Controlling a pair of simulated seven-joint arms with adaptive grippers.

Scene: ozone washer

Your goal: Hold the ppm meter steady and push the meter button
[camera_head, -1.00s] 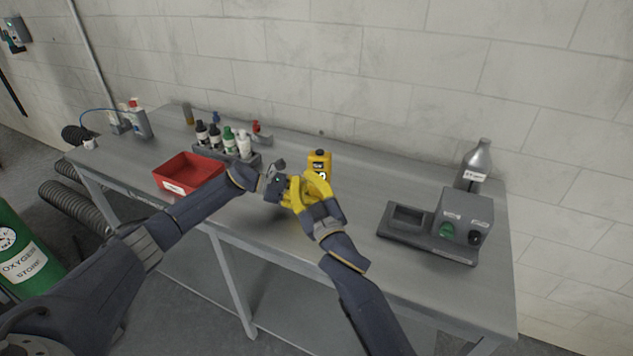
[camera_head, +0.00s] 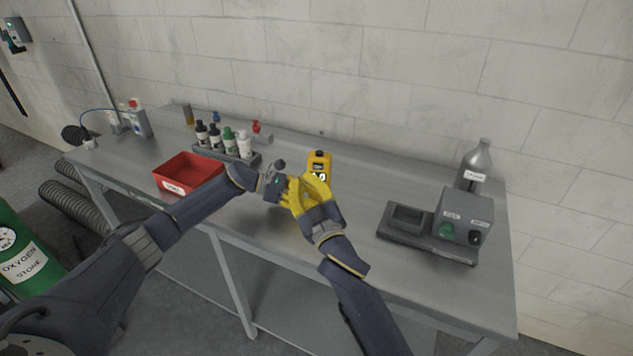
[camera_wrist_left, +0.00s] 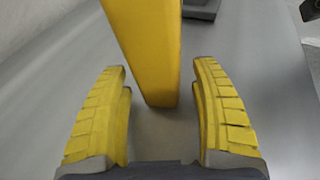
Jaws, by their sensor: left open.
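The yellow ppm meter (camera_head: 320,161) stands upright on the grey bench, with a dark knob on top and a lit display partly hidden by my right gripper. In the left wrist view the meter (camera_wrist_left: 155,45) rises between my left gripper's (camera_wrist_left: 161,66) two open yellow fingers, with gaps on both sides. In the head view the left gripper (camera_head: 285,187) is just left of the meter, its fingers mostly hidden. My right gripper (camera_head: 314,186) is right in front of the meter; its finger opening and any contact cannot be made out. I cannot make out the meter button.
A red tray (camera_head: 188,174) and a rack of several bottles (camera_head: 228,147) are at the left. A grey device (camera_head: 464,218) with a dock and a metal bottle (camera_head: 478,160) stand at the right. The bench (camera_head: 365,205) is clear between the meter and the device.

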